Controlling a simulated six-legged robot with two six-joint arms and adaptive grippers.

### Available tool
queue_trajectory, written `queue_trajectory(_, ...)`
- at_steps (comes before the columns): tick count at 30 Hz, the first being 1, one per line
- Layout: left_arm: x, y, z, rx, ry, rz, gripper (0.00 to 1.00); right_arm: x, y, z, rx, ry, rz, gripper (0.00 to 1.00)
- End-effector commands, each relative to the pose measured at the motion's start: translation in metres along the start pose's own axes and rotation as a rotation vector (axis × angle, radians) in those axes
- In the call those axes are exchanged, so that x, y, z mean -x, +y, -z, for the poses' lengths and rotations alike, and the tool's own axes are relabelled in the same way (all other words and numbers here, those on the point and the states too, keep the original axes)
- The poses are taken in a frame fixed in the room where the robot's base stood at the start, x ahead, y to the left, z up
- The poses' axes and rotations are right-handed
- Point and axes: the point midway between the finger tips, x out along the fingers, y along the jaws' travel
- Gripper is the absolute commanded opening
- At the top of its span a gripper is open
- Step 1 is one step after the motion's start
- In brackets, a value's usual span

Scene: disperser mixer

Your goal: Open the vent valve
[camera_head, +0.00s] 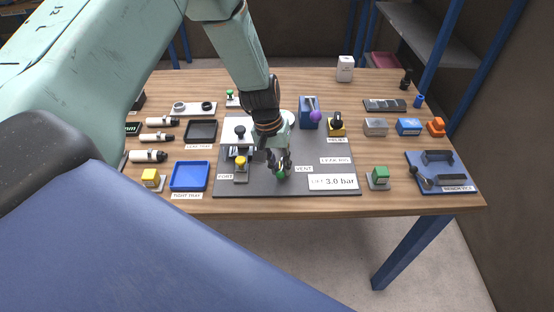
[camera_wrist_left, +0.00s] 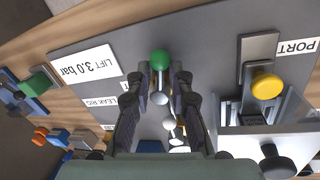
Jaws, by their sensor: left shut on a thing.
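The vent valve shows as a green ball knob (camera_head: 280,175) beside the VENT label (camera_head: 304,169) on the dark leak rig panel (camera_head: 340,186). In the left wrist view the green knob (camera_wrist_left: 160,58) sits on a short pale stem just beyond my fingertips. My left gripper (camera_head: 281,163) reaches down over the valve from above. In the left wrist view its fingers (camera_wrist_left: 163,78) are shut on the valve's stem, just below the green knob. The fingers partly hide the valve in the head view. My right gripper is not in view.
The port with a yellow knob (camera_head: 240,161) stands left of the valve. A display plate (camera_head: 333,182) reading 3.0 bar lies to the right. A blue block with a purple ball (camera_head: 315,116) stands behind. A blue tray (camera_head: 190,190) is at front left.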

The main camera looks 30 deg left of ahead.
Motion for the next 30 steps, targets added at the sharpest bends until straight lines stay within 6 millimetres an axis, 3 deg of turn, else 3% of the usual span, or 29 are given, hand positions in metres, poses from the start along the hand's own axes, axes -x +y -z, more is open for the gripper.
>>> queue_trajectory(12,-0.0020,0.0089,-0.0034,0.222,0.035,0.001,0.00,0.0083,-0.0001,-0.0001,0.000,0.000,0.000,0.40)
queue_trajectory(30,-0.0034,0.0105,-0.0038,0.270,0.042,0.001,0.00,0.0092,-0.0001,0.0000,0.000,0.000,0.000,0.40)
